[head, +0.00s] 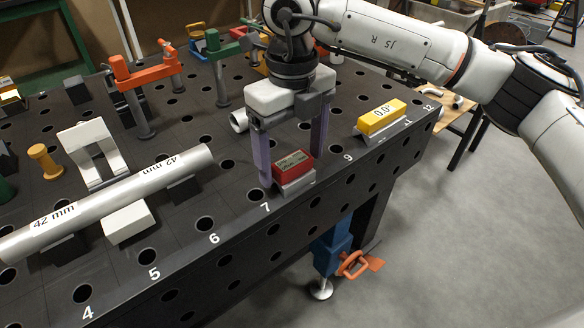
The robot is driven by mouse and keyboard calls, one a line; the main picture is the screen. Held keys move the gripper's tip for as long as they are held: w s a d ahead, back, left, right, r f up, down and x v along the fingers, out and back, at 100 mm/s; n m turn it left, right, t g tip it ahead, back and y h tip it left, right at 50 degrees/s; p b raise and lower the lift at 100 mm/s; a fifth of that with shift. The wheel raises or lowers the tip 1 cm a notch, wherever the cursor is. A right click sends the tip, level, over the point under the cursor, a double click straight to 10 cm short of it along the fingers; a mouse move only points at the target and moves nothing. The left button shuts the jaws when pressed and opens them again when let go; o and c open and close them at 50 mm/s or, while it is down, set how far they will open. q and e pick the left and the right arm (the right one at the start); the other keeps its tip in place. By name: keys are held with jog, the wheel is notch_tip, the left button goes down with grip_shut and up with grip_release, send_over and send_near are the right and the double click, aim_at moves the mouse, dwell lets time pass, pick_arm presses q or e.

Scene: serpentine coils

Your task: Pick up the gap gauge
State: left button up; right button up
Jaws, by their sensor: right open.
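A small red block with a display face, which looks like the gap gauge (292,162), sits on a grey metal foot near the front edge of the perforated table, by the number 7. Its small lettering is too blurred to read. My right gripper (292,168) points down over it, open. One finger is at the left of the red block and the other is behind its right side. I cannot tell whether either finger touches it. My left gripper is not in view.
A yellow gauge reading 0.0° (381,116) stands to the right on the table (225,205). A long steel tube marked 42 mm (120,199) lies on supports to the left. Orange (145,72) and green (216,50) clamps stand behind. Floor is beyond the front edge.

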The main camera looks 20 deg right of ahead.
jog(key=shift+f, duration=0.7)
jog(key=c, duration=1.2)
jog(key=shift+c, duration=0.2)
jog(key=shift+r, duration=0.15)
